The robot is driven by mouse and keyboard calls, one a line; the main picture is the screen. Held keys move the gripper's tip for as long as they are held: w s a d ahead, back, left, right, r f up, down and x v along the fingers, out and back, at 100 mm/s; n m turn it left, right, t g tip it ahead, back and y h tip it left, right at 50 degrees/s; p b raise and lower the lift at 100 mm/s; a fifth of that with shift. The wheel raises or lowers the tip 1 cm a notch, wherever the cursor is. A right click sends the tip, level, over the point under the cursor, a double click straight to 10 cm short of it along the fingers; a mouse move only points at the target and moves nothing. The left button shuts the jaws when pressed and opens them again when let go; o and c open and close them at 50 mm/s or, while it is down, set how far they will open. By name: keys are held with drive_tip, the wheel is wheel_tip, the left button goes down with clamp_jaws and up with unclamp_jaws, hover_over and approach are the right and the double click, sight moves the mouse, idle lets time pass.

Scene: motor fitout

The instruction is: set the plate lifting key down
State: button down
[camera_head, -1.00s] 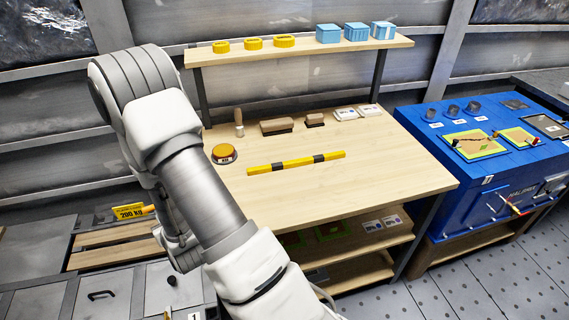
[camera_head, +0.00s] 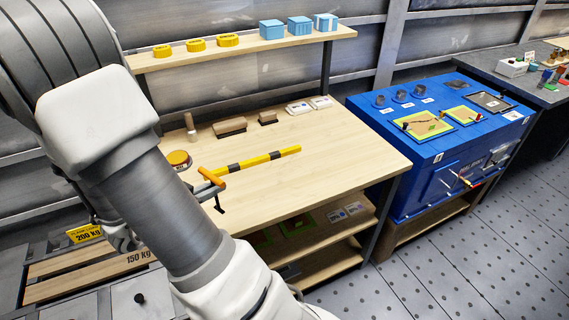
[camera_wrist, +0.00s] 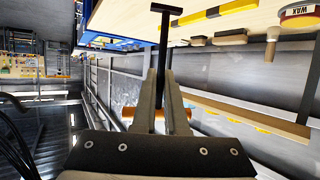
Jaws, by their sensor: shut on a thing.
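The plate lifting key has an orange cross handle (camera_head: 212,178) and a dark shaft ending in a short crossbar. In the head view it shows just right of my forearm, over the workbench's left front part. In the wrist view its black shaft (camera_wrist: 164,45) stands out beyond my gripper (camera_wrist: 160,80), and the orange handle ends show on both sides of the fingers. My gripper is shut on the key. In the head view my arm hides much of the gripper. The key appears held clear of the wooden workbench top (camera_head: 330,180); its exact height is unclear.
A yellow-black bar (camera_head: 258,158) lies across the bench. The right bench top is clear. A blue cabinet (camera_head: 430,150) stands right.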

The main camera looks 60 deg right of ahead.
drive_tip(key=shift+s+m+g, duration=0.3)
drive_tip(key=shift+s+g, duration=0.1)
drive_tip(key=shift+w+d+f+b, duration=0.35)
drive_tip(key=shift+w+d+f, duration=0.65)
drive_tip(key=shift+w+f, duration=0.75)
drive_tip(key=shift+w+d+f+b, duration=0.35)
drive_tip(key=shift+w+d+f, duration=0.7)
drive_tip(key=shift+w+f, duration=0.7)
drive_tip(key=shift+w+d+f+b, duration=0.35)
drive_tip(key=shift+w+d+f, duration=0.65)
drive_tip(key=shift+w+f, duration=0.75)
drive_tip(key=shift+s+f, duration=0.3)
drive_tip(key=shift+f, duration=0.05)
drive_tip(key=shift+f, duration=0.15)
drive_tip(key=c, duration=0.9)
unclamp_jaws()
drive_tip(key=shift+c, duration=0.2)
